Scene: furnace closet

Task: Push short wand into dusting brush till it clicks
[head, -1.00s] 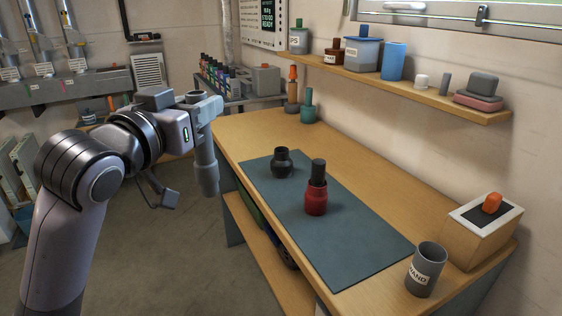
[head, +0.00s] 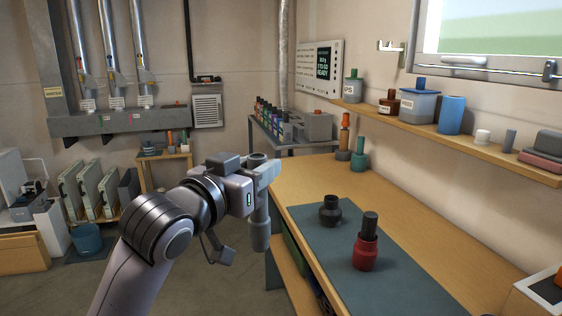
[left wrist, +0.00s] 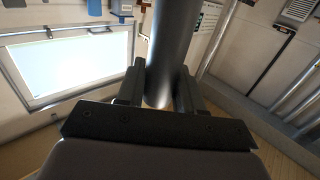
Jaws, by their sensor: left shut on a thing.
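My left gripper (head: 268,172) is shut on a grey tube, which looks like the short wand (head: 261,228). The wand hangs roughly upright in the air beside the bench's left edge; it also shows between the fingers in the left wrist view (left wrist: 173,45). On the blue-grey mat (head: 325,250) stand a short black collared piece (head: 329,212) and a red piece with a black top (head: 366,250). I cannot tell for sure which of these is the dusting brush. The wand is apart from both. My right gripper is not in view.
The wooden bench (head: 430,237) runs along the right wall under a shelf (head: 470,148) of jars and blocks. Green (head: 359,155) and orange-topped (head: 344,137) pieces stand at its far end. Bare floor lies left of it. A small box (head: 540,295) sits at lower right.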

